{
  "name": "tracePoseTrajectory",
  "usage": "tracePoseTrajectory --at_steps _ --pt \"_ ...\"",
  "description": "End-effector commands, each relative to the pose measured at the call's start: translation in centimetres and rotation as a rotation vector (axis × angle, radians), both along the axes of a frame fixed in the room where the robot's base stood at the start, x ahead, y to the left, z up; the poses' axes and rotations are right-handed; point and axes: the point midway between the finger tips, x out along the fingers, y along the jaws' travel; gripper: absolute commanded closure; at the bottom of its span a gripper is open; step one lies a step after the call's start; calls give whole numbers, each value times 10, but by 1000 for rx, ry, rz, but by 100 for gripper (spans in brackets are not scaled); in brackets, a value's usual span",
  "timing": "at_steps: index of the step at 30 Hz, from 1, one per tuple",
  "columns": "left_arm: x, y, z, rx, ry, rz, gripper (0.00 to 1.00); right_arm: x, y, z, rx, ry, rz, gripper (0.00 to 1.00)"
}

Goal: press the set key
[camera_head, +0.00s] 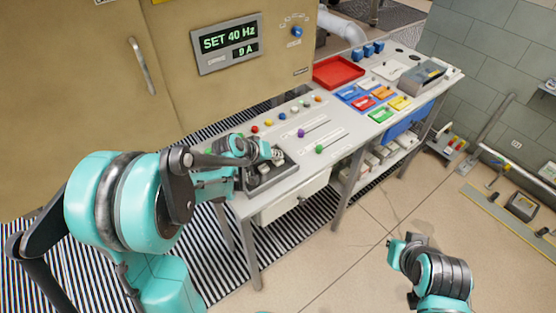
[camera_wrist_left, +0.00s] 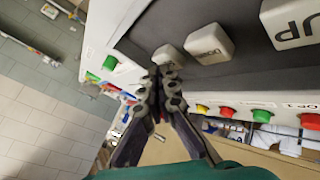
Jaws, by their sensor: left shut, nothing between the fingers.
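The dark keypad (camera_head: 270,178) sits on the near left end of the grey console, and my left gripper (camera_head: 268,155) is over it, hiding part of its keys.
The cabinet display (camera_head: 228,42) reads SET 40 Hz and 9 A. Coloured buttons (camera_head: 268,123) and sliders (camera_head: 318,133) lie beyond the keypad. A red tray (camera_head: 338,72) and coloured bins (camera_head: 380,91) stand farther right.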

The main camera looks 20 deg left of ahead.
Motion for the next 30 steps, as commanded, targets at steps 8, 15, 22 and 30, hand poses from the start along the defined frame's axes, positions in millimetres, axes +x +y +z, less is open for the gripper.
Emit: tracePoseTrajectory --at_steps 8,15,22,30 --pt "0 0 -3 0 1 -1 100 0 0 -3 0 0 0 100" --pt "0 0 -3 0 1 -1 100 0 0 -2 0 0 0 100" --pt "0 0 7 0 1 -1 100 0 0 6 0 0 0 100" --pt "0 0 15 0 0 0 100 0 0 11 0 0 0 100"
